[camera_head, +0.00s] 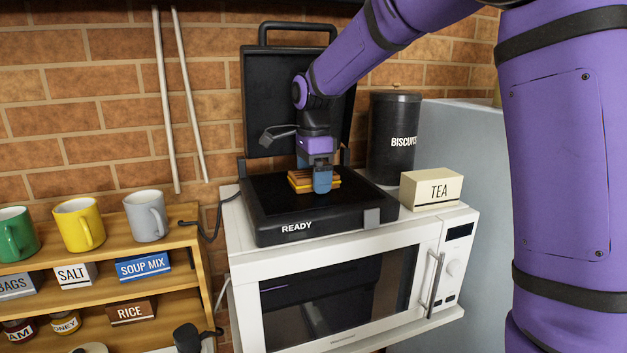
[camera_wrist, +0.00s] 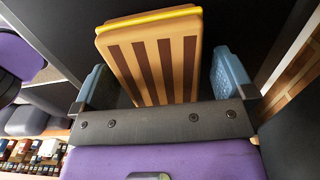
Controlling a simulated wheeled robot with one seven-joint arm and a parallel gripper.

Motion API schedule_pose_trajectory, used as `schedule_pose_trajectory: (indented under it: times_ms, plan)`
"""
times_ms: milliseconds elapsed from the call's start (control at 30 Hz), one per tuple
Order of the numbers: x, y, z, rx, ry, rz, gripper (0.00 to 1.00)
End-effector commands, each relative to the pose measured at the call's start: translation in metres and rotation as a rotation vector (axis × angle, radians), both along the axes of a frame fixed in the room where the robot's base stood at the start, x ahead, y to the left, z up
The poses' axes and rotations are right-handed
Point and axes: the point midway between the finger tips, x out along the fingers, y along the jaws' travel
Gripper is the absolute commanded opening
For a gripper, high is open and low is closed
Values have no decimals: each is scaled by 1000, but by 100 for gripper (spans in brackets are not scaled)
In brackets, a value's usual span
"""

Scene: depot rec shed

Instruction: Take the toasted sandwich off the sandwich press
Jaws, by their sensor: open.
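The toasted sandwich (camera_head: 301,181) lies on the black lower plate of the open sandwich press (camera_head: 262,222). In the wrist view the sandwich (camera_wrist: 152,62) is brown with dark grill stripes and a yellow layer at its far edge. My gripper (camera_head: 322,180) is low over the plate at the sandwich, and partly hides it in the head view. In the wrist view my gripper (camera_wrist: 160,85) is open, with one blue finger on each side of the sandwich and visible gaps to it. The press lid (camera_head: 265,100) stands upright behind, and the press front reads READY.
The press stands on a white microwave (camera_head: 430,250). A TEA box (camera_head: 432,190) and a black BISCUITS canister (camera_head: 392,140) stand to its right. A wooden shelf (camera_head: 180,222) with mugs, including a grey mug (camera_head: 146,215), is at left. A brick wall is behind.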

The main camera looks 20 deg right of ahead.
Motion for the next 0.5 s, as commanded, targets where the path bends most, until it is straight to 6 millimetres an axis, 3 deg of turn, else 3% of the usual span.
schedule_pose_trajectory:
  times_ms: [67, 100, 267, 500]
  plan:
    - [0, 0, 0, 0, 0, 0, 100]
    - [0, 0, 0, 0, 0, 0, 95]
    - [0, 0, 0, 0, 0, 0, 61]
    - [0, 0, 1, 0, 0, 0, 61]
